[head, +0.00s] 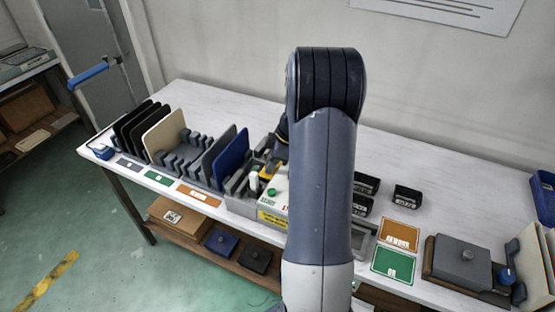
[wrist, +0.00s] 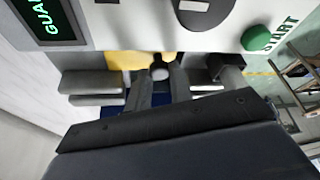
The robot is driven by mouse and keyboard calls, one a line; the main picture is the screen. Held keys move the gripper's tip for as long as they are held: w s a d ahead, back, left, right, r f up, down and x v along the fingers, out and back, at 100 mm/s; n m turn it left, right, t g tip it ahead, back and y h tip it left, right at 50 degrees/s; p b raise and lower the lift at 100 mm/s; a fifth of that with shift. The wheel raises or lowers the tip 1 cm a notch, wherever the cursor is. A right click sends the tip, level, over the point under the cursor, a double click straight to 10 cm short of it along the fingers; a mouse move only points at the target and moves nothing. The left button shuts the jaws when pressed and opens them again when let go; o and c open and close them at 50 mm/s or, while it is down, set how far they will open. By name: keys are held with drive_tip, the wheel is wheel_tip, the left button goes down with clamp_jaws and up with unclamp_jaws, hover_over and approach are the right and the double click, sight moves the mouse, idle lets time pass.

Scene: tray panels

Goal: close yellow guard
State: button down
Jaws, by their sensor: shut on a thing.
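The yellow guard (wrist: 124,60) shows as a yellow strip at the front of the machine in the wrist view, with a rounded grey knob (wrist: 160,73) at its middle. My gripper (wrist: 161,78) is shut on this knob, one dark finger on each side. In the head view a small yellow part of the guard (head: 270,169) shows on the machine (head: 277,202), just left of my arm. My arm hides much of the machine there. How far the guard is open cannot be told.
A green START button (wrist: 257,38) and a dark display (wrist: 48,18) with green letters flank the guard. A rack with a blue panel (head: 232,153) and other upright panels stands left of the machine. Small black bins (head: 407,196) and a grey fixture (head: 462,260) are to the right.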

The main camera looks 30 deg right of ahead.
drive_tip(key=shift+s+a+b, duration=0.2)
drive_tip(key=shift+s+a, duration=0.1)
drive_tip(key=shift+a, duration=0.2)
drive_tip(key=shift+s+a+b, duration=0.15)
drive_tip(key=shift+s+a, duration=0.1)
drive_tip(key=shift+a, duration=0.25)
drive_tip(key=c, duration=1.3)
unclamp_jaws()
drive_tip(key=shift+a, duration=0.1)
drive_tip(key=b+v, duration=0.1)
drive_tip(key=v, duration=1)
drive_tip(key=shift+s+f, duration=0.1)
